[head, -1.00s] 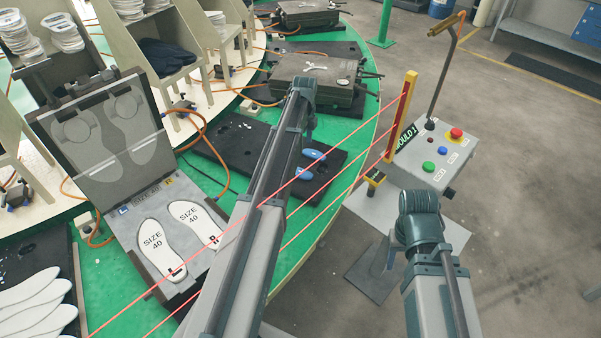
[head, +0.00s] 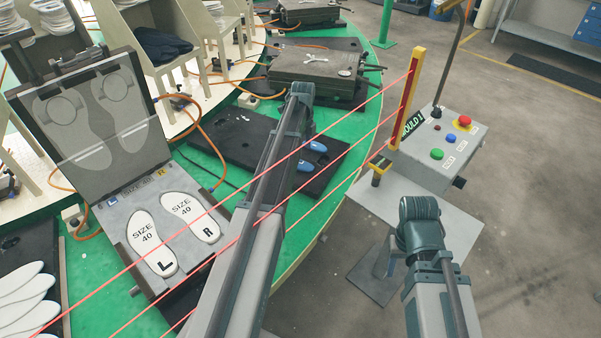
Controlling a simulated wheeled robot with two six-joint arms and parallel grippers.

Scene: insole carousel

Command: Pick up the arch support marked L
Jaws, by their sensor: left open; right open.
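Two small blue pieces lie on a black board (head: 228,138) on the green table, just right of my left arm. They look like the arch supports. One blue piece (head: 318,146) is farther back, and the other blue piece (head: 305,166) is nearer and close to the arm's edge. No L or R mark can be read on either. My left arm reaches up past the board and covers part of it. My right arm stands at the lower right, over the floor. Neither gripper's fingers can be seen.
An open mould (head: 88,118) at the left holds two white insoles, the L insole (head: 150,243) and the R insole (head: 190,217). Red beams cross the front from a yellow post (head: 408,98). A control box (head: 437,150) stands right. A closed mould (head: 318,66) is behind.

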